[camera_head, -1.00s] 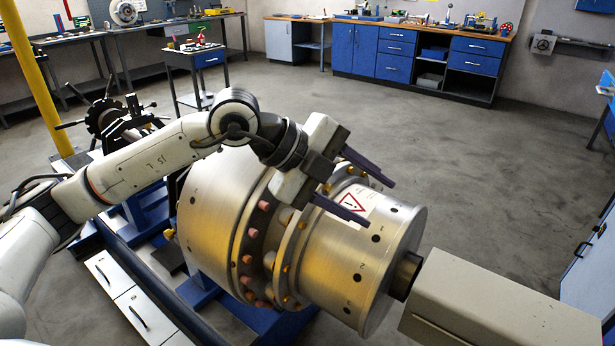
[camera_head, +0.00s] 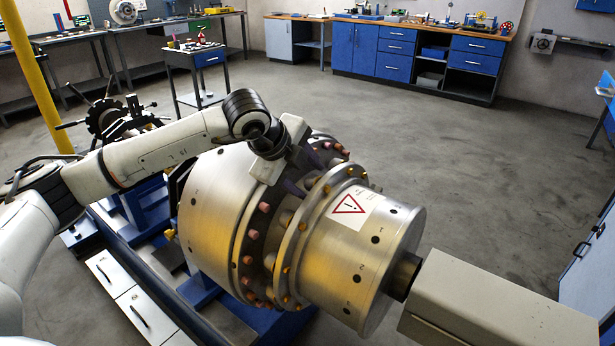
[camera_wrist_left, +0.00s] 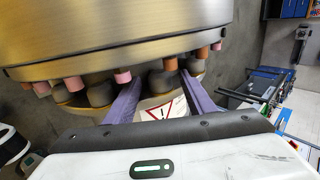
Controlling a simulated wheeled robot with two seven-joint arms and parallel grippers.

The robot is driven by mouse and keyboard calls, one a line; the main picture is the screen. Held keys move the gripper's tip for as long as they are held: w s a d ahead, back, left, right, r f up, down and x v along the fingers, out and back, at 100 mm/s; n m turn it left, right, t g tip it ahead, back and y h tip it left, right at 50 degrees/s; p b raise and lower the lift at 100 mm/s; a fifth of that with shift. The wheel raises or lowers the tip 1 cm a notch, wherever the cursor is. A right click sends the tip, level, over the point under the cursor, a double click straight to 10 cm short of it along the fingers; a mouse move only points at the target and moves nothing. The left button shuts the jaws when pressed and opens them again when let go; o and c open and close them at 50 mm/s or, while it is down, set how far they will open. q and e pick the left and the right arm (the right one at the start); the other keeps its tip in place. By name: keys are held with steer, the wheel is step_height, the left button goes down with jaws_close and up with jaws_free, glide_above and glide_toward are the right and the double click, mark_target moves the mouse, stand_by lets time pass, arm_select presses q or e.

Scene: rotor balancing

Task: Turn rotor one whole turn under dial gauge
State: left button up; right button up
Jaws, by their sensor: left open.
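The rotor (camera_head: 215,220) is a large brushed-metal drum lying across the stand, with a narrower drum (camera_head: 345,245) at its right end. Rings of pink and orange studs (camera_head: 249,261) circle the groove between them. A white label with a red warning triangle (camera_head: 349,208) faces up on the narrower drum. My left gripper (camera_head: 303,174) is over the top of this groove, its purple fingers reaching down among the studs. In the left wrist view the fingers (camera_wrist_left: 160,85) are apart, with studs between and beside them; contact cannot be told. I cannot make out a dial gauge. My right gripper is out of view.
A grey box-shaped housing (camera_head: 500,305) stands at the rotor's right shaft end. Blue stand parts (camera_head: 200,292) and a dark rail lie below. A yellow post (camera_head: 38,80) stands at left. A small cart (camera_head: 195,75) and blue cabinets (camera_head: 415,55) stand behind; the floor between is open.

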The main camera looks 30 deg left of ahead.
arm_select(q)
steer(key=shift+w+f, duration=0.2)
steer(key=shift+f, duration=0.1)
steer(key=c, duration=1.2)
jaws_close()
